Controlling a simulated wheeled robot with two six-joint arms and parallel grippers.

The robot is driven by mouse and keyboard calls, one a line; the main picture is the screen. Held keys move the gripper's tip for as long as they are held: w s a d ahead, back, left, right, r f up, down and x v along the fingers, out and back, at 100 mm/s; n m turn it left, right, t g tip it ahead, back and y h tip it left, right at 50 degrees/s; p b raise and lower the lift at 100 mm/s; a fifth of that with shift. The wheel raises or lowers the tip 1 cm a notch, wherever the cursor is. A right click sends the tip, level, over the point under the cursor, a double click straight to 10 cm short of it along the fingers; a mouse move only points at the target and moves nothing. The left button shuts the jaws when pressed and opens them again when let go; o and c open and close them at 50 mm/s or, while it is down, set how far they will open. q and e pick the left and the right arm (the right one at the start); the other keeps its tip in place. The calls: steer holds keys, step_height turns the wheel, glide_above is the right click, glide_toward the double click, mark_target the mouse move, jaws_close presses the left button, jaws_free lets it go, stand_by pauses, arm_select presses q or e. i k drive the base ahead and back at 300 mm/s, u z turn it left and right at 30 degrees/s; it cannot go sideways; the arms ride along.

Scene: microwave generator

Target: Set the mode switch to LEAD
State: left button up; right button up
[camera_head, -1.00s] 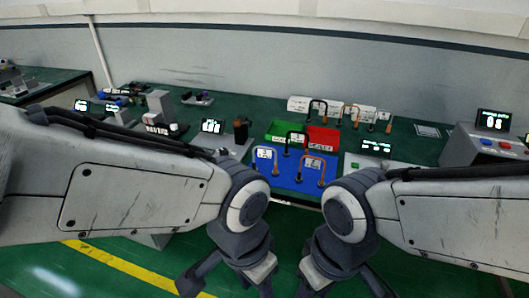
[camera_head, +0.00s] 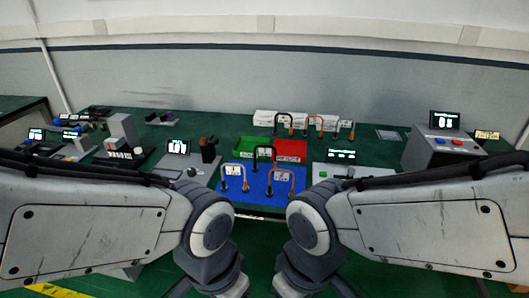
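No label reading LEAD is legible, so I cannot tell which control is the mode switch. A grey panel with a lit display (camera_head: 178,146) and a small dark knob (camera_head: 191,172) stands left of the blue mat. A pale panel with a lit display (camera_head: 341,155), a green button (camera_head: 323,174) and a dark knob-like part (camera_head: 350,172) stands right of the mat. My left gripper (camera_head: 234,287) and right gripper (camera_head: 291,287) hang low in front of the table, apart from everything on it. Their fingertips are cut off by the bottom edge.
The blue mat (camera_head: 257,190) holds several looped leads. Behind it are a green tray (camera_head: 244,145), a red tray (camera_head: 291,149) and white boxes (camera_head: 265,117).

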mark_target(352, 171)
steer(key=z, duration=0.7)
